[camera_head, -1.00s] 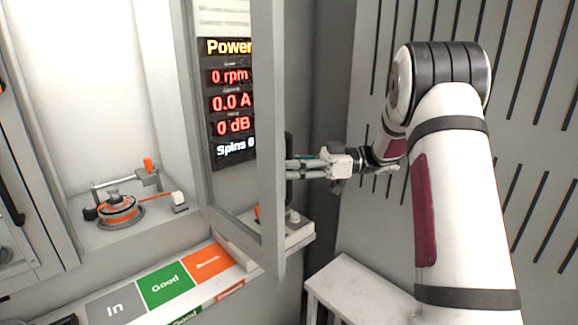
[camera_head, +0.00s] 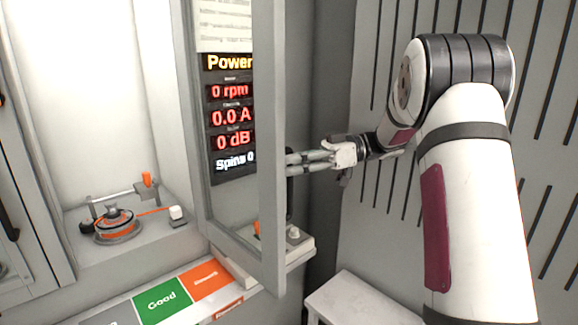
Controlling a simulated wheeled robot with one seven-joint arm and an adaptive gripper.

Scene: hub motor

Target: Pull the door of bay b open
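The bay door (camera_head: 271,200) is a glazed grey-framed panel that stands swung out from the bay, nearly edge-on to me. The bay behind it (camera_head: 110,110) is open to view, with an orange and black hub motor (camera_head: 117,226) on its floor. I cannot read a letter on this bay. A dark handle (camera_head: 289,190) sits on the door's outer face. My gripper (camera_head: 295,162) is at the handle from the right, its fingers running to the door edge. The fingertips are partly hidden, and I cannot tell whether they close on the handle.
A display panel (camera_head: 231,115) shows through the door glass. Below it is a control box (camera_head: 292,244). Coloured "Good" (camera_head: 162,299) and orange (camera_head: 212,279) areas lie on the front ledge. A white stool or small table (camera_head: 360,300) stands at lower right. Another door frame (camera_head: 30,180) is at left.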

